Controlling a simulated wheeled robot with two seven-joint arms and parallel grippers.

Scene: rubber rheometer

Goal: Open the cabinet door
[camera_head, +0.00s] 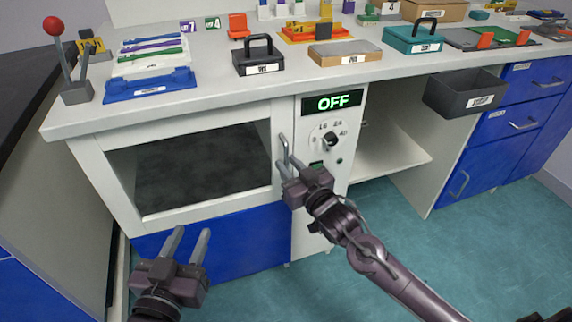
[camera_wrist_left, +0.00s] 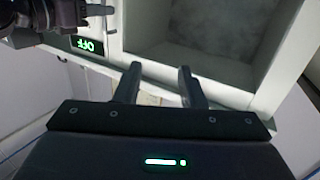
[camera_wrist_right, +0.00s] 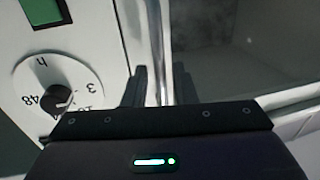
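The cabinet door is a white frame around a dark glass pane (camera_head: 200,165), left of the control panel. It looks shut. Its vertical metal handle (camera_head: 285,150) is on the right side of the frame and shows close up in the right wrist view (camera_wrist_right: 158,45). My right gripper (camera_head: 288,172) is at the handle's lower end, its fingers on either side of the bar; contact is unclear. In the right wrist view (camera_wrist_right: 160,88) the fingers look apart. My left gripper (camera_head: 193,240) is open and empty, low in front of the cabinet; it also shows in the left wrist view (camera_wrist_left: 158,80).
The control panel beside the door has a green OFF display (camera_head: 332,102) and a black knob (camera_head: 330,140). The worktop (camera_head: 225,95) above carries trays, boxes and a red-knobbed lever (camera_head: 55,28). A dark grey bin (camera_head: 465,92) is at right. The teal floor in front is clear.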

